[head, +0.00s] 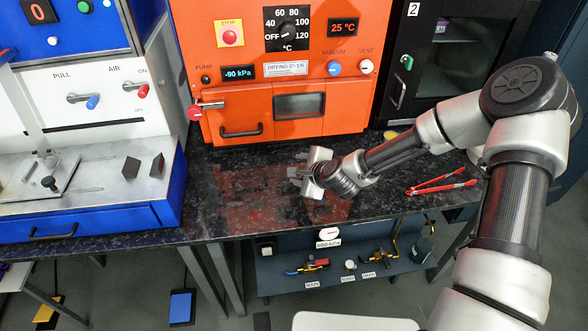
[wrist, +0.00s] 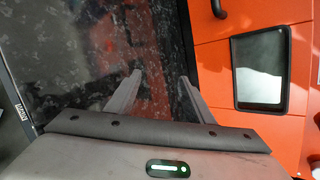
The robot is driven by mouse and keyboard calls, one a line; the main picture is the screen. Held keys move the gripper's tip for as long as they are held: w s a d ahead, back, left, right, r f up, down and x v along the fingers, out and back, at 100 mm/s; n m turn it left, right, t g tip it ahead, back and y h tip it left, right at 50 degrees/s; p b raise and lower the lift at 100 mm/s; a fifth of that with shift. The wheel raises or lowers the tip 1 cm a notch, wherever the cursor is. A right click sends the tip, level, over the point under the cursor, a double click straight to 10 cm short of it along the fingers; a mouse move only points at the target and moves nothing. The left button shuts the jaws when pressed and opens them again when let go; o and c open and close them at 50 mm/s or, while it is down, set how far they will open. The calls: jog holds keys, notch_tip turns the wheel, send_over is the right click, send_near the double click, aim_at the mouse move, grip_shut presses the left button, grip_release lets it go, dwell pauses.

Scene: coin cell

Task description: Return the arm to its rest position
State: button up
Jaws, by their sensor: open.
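My gripper (head: 308,174) is over the dark speckled bench top (head: 240,215), in front of the orange drying oven (head: 275,60). In the wrist view its two fingers (wrist: 158,98) are spread apart with nothing between them. The gap between the fingers shows only bare bench top. My arm reaches in from the right side of the head view, bent at the elbow. I cannot tell exactly how high the gripper is above the bench.
Red-handled tongs (head: 440,184) lie on the bench right of my gripper. A blue and white machine (head: 95,215) stands at left, a black cabinet (head: 440,60) at back right. A lower shelf (head: 270,275) holds valves. The bench left of my gripper is clear.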

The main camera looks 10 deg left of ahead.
dwell(0.5)
jog(key=shift+s+d+r+n, duration=0.1)
jog(key=shift+s+r+n, duration=0.05)
jog(key=shift+r+n, duration=0.2)
jog(key=s+d+r+n+g+h+p, duration=0.15)
jog(key=s+d+r+n, duration=0.3)
jog(key=r, duration=0.45)
jog(key=s+d+r+n+g+h+p, duration=0.1)
jog(key=s+d+r+n+h+p, duration=0.15)
jog(key=s+d+r+n, duration=0.4)
jog(key=s+d+r+n+g+h+p, duration=0.1)
jog(key=s+d+r+n+p, duration=0.15)
jog(key=r, duration=0.75)
jog(key=s+d+r+n+p, duration=0.1)
jog(key=s+d+r, duration=0.1)
jog(key=s+r, duration=0.4)
jog(key=s+d+r+n+p, duration=0.2)
jog(key=s+r, duration=0.4)
jog(key=s, duration=0.6)
jog(key=shift+d+r+n, duration=0.3)
jog(key=shift+d+r, duration=0.1)
jog(key=shift+d, duration=0.35)
jog(key=shift+w+a, duration=0.1)
jog(key=shift+w, duration=0.05)
